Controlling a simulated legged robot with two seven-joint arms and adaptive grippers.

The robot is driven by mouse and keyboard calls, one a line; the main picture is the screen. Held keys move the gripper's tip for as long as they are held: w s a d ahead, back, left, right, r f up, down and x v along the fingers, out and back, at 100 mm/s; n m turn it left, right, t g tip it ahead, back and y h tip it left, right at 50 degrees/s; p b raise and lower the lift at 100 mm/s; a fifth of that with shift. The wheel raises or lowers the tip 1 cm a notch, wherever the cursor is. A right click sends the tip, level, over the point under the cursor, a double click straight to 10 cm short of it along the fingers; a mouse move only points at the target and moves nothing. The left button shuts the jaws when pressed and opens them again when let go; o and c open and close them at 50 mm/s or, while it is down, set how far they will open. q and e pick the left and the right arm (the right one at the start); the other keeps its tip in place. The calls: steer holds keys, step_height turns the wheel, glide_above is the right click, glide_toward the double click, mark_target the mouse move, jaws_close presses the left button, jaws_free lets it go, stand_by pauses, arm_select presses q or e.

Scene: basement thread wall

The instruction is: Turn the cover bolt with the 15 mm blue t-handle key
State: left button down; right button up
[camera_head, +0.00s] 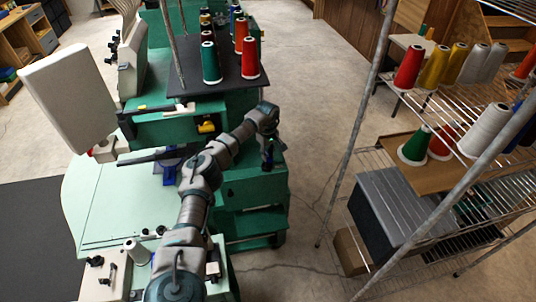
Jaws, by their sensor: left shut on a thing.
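My left arm reaches up from the bottom middle, over the green machine (231,194). My left gripper (268,150) points down beside the machine's right end and is small and dark in the picture. It is shut on a small blue thing (269,167), which looks like the blue t-handle key. The key's lower end and whether it touches a bolt cannot be made out. The cover bolt cannot be picked out; the gripper and arm may hide it. My right gripper is not in view.
A black board with red and green thread cones (250,66) stands on the machine. A wire rack (455,90) with thread cones and a grey bin (400,212) stands at right. Bare concrete floor (310,130) lies between machine and rack. A white panel (66,95) is at left.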

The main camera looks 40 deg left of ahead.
arm_select(q)
steer(key=m, duration=0.5)
steer(key=shift+a+r+m, duration=0.15)
steer(key=shift+m, duration=0.15)
steer(key=shift+n+p, duration=0.5)
steer(key=shift+n, duration=0.4)
steer(key=shift+r, duration=0.15)
steer(key=shift+r+p, duration=1.7)
steer(key=shift+r, duration=0.35)
steer(key=shift+r+p, duration=0.6)
steer(key=shift+r, duration=0.2)
